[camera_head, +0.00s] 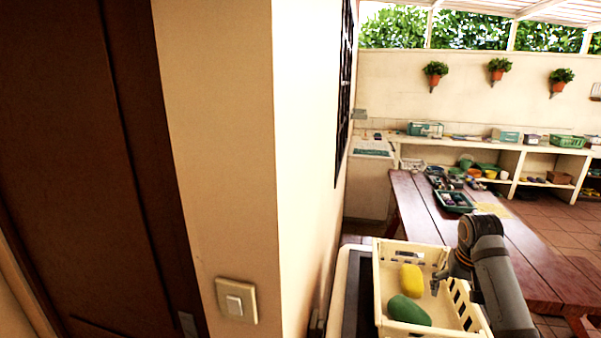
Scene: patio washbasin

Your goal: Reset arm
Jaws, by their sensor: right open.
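A green oblong thing (409,311) lies in the near part of the basket. My left gripper is not in view.
A wall corner with a light switch (236,300) and a dark brown door (80,150) fill the left half. A wooden table (505,254) stands behind my right arm, with a dark green tray (454,203). White shelves (512,163) line the back wall.

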